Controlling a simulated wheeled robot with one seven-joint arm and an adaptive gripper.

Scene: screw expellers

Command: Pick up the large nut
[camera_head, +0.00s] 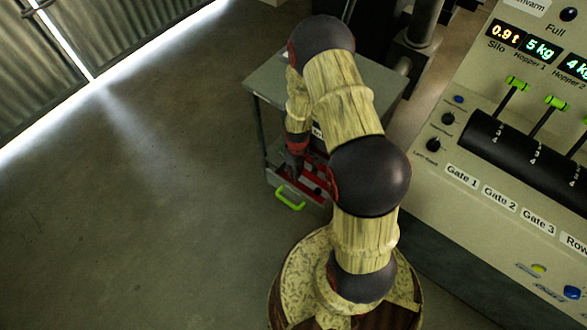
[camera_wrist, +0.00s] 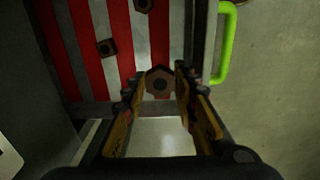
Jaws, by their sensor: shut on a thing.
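The large nut (camera_wrist: 160,83), dark and hexagonal with a round hole, sits between the fingertips of my gripper (camera_wrist: 158,84) in the wrist view. The fingers are shut on it, one on each side. Behind it is the drawer floor with red and white stripes (camera_wrist: 120,75). I cannot tell how far the nut is above that floor. In the head view my gripper (camera_head: 294,160) reaches down into the open drawer, and the nut cannot be made out there.
A smaller nut (camera_wrist: 107,47) lies on the stripes to the left, and another (camera_wrist: 143,5) is at the top edge. A green drawer handle (camera_wrist: 225,45) is at the right. The grey cabinet (camera_head: 262,85) stands beside a control panel (camera_head: 480,185). Open floor (camera_head: 130,210) lies to the left.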

